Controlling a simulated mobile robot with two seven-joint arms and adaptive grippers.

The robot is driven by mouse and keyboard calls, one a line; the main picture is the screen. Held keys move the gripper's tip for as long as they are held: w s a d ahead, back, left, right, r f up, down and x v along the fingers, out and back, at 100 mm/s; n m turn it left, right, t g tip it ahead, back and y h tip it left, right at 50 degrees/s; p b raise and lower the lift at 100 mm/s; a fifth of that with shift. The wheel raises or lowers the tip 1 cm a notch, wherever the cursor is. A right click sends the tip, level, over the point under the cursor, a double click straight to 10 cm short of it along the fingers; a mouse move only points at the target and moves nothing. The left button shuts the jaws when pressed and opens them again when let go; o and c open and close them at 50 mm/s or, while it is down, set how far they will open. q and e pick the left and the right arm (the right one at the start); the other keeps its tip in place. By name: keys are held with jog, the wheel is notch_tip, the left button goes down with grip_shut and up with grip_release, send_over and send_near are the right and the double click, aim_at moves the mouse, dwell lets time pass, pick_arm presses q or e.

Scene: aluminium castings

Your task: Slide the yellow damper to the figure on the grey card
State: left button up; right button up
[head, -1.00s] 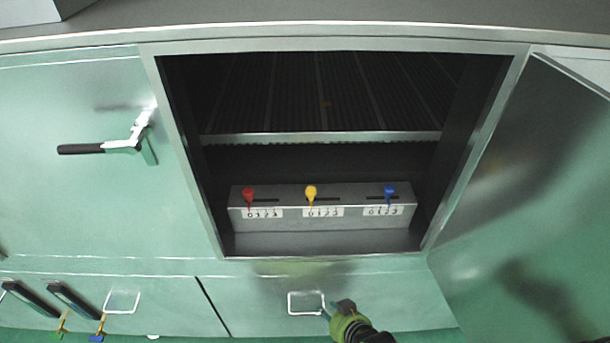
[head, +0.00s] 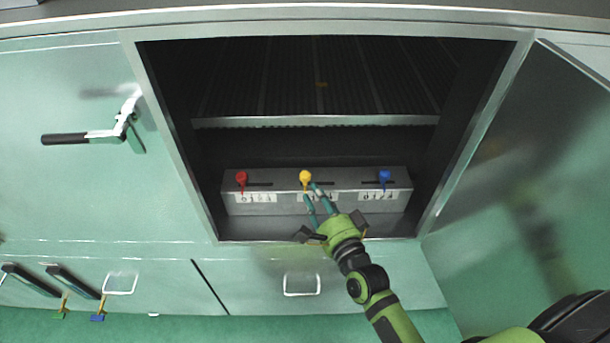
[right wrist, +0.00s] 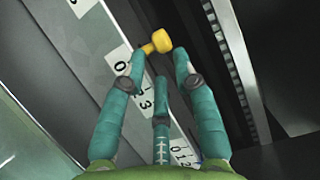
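The yellow damper (head: 305,176) is a round-headed lever in a slot of a grey metal box (head: 290,208) inside the open cabinet. It stands at the left part of its slot, above a white number label. My right gripper (head: 310,190) reaches into the cabinet with its fingers apart, right at the yellow damper. In the right wrist view the yellow knob (right wrist: 158,42) shows between and just beyond two spread fingertips; I cannot tell if they touch it. The fingers hide part of the middle label. I make out no grey card. My left gripper is out of view.
A red damper (head: 241,178) stands to the left and a blue damper (head: 384,175) to the right on the same box. A ribbed shelf (head: 315,121) lies above. The cabinet door (head: 520,150) stands open at the right.

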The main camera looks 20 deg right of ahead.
aim_at(306, 174)
jog(key=w, duration=0.2)
jog(key=w+p, duration=0.1)
jog(key=w, duration=0.4)
jog(key=shift+a+p, duration=0.3)
jog(key=shift+a, duration=0.05)
grip_shut()
